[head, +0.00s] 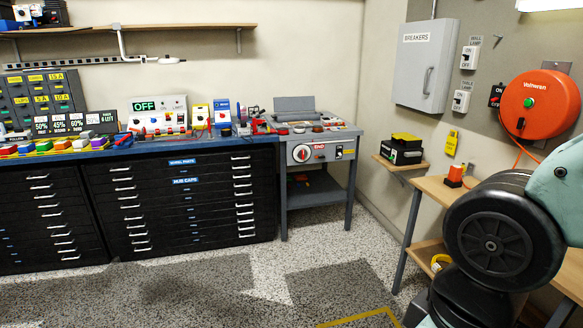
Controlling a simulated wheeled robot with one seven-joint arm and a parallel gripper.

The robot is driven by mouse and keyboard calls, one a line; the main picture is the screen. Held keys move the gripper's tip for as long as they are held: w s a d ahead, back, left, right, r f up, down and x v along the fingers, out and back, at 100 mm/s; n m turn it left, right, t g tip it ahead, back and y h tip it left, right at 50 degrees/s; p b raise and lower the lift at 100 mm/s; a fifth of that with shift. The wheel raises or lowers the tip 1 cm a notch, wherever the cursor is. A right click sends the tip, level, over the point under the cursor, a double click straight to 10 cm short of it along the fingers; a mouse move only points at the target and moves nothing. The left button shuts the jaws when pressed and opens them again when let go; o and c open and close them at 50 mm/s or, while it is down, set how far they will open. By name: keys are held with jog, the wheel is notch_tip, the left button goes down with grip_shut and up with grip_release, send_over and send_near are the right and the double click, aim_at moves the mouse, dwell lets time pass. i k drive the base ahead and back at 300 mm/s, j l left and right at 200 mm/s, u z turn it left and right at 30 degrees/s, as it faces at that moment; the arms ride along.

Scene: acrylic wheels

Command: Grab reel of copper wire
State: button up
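I cannot pick out a reel of copper wire with certainty. Small items lie on the blue-topped bench (100,152) along the back wall, too small to name at this size. My arm's teal and black links fill the lower right. My gripper is not in view.
Black drawer cabinets (185,250) stand under the bench. A grey machine cart (318,137) with a red "END" label stands beside them. A wooden table (428,190) is at the right, near my arm. The speckled floor (250,290) is clear in the middle.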

aim_at(316, 129)
jog(key=i+u, duration=0.45)
jog(key=i, duration=1.4)
jog(key=i+z, duration=0.1)
jog(key=i, duration=0.9)
jog(key=i+j, duration=0.2)
jog(key=i, duration=0.8)
jog(key=i+z, duration=0.25)
jog(key=i, duration=0.15)
jog(key=i+j+z, duration=0.25)
jog(key=i, duration=0.15)
